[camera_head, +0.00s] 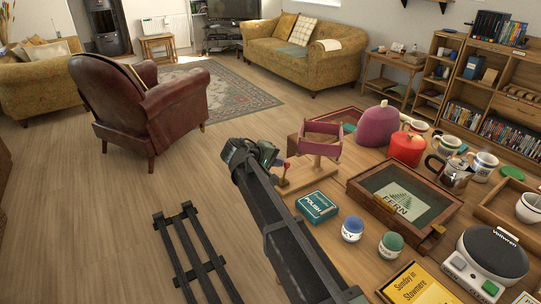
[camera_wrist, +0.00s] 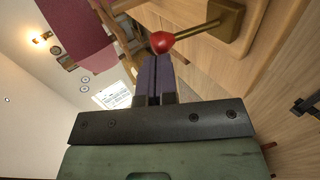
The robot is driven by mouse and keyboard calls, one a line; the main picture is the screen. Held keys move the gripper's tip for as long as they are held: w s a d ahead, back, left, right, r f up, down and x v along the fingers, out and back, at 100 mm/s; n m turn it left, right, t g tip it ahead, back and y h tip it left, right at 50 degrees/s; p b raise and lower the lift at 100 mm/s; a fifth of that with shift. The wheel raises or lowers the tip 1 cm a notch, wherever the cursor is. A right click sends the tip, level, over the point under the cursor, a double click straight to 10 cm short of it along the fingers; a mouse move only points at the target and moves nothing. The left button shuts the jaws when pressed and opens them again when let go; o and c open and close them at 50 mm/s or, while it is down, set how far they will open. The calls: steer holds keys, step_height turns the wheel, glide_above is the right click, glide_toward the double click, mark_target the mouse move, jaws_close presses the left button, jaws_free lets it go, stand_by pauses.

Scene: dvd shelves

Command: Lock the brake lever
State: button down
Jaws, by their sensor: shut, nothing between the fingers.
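The brake lever has a red knob (camera_wrist: 163,42) on a brass rod (camera_wrist: 198,30) that runs to a brass mount (camera_wrist: 232,18) on a wooden base. In the head view the red knob (camera_head: 286,165) is small, beside the wooden stand with a pink-wrapped frame (camera_head: 321,139). My gripper (camera_wrist: 151,62) is shut and empty, its dark fingertips close to the knob; I cannot tell whether they touch it. In the head view my gripper (camera_head: 276,160) is just left of the lever, and its fingers are mostly hidden.
A teal tin (camera_head: 317,207), a blue-topped jar (camera_head: 352,229) and a green-topped jar (camera_head: 391,245) stand in front of the stand. A glass-lidded case (camera_head: 404,197), red pot (camera_head: 406,148) and plum cosy (camera_head: 377,126) are to the right. Open floor lies left of the table.

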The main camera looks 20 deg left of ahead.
steer(key=shift+w+d, duration=0.2)
steer(key=shift+d, duration=0.05)
steer(key=shift+s+a, duration=0.1)
steer(key=shift+r+p, duration=0.6)
steer(key=shift+r, duration=0.2)
steer(key=s+a+r+p, duration=0.6)
steer(key=a+r+p, duration=0.2)
steer(key=shift+s+a, duration=0.15)
steer(key=shift+s, duration=0.1)
steer(key=shift+f, duration=0.1)
